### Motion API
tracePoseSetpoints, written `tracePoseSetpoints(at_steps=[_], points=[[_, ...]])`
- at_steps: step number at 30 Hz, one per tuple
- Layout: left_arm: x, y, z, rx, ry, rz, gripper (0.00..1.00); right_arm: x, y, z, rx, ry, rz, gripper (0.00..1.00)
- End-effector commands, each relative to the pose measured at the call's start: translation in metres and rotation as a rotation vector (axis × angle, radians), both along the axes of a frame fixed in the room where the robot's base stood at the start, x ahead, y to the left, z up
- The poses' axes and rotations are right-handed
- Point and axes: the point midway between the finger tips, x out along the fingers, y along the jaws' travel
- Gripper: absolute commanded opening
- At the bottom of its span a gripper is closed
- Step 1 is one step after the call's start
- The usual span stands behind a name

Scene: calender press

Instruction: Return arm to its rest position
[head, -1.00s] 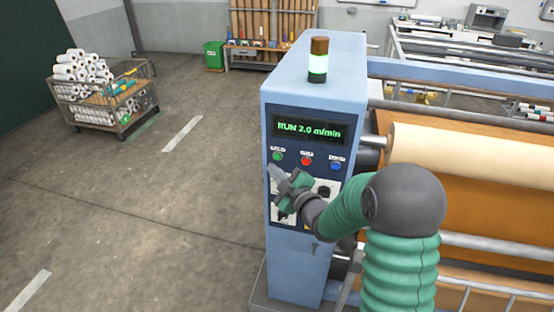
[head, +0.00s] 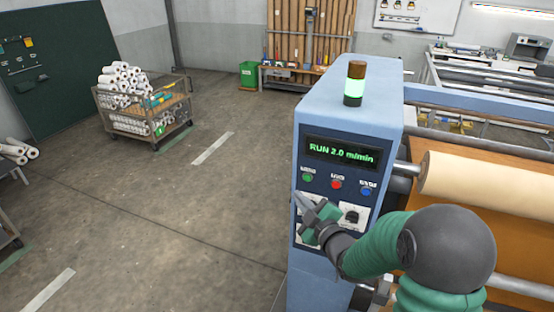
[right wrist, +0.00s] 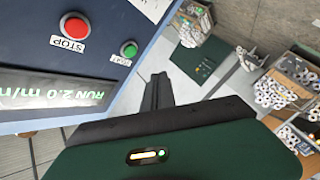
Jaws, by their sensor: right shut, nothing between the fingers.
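My right gripper (head: 305,205) is shut and empty. In the head view it is in front of the press's blue control panel (head: 320,232), below the green button (head: 307,177) and over part of the lower knob area. The panel display (head: 341,152) reads "RUN 2.0 m/min". A red button (head: 336,184) and a blue button (head: 366,191) sit in the same row. In the right wrist view the closed fingers (right wrist: 157,92) point past the panel's edge, near the green button (right wrist: 129,49); the red STOP button (right wrist: 75,27) is farther left. My left gripper is not in view.
A signal tower (head: 354,85) glows green on top of the press. The cream roller (head: 470,180) is to the right, behind my right arm. A cart of white rolls (head: 143,130) stands at the left back. The floor (head: 180,210) left of the press is clear.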

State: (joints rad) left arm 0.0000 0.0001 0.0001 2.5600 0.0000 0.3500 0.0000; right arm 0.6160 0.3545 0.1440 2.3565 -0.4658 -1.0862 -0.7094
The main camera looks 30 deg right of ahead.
Motion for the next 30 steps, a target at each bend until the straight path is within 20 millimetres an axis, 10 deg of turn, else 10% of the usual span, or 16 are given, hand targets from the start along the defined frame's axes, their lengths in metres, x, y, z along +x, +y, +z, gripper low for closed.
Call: tracePoseSetpoints(at_steps=[8,16,21,30], points=[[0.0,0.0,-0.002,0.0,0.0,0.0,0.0,-0.011,0.032,-0.046,0.16,0.239,-0.044,0.0],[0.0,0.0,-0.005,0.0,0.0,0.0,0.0,-0.15,0.127,-0.151,0.618,0.933,-0.374,0.0],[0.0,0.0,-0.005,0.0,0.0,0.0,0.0,-0.212,0.155,-0.165,0.723,1.136,-0.517,0.0],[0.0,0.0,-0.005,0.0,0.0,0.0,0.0,-0.219,0.158,-0.166,0.733,1.159,-0.535,0.0]])
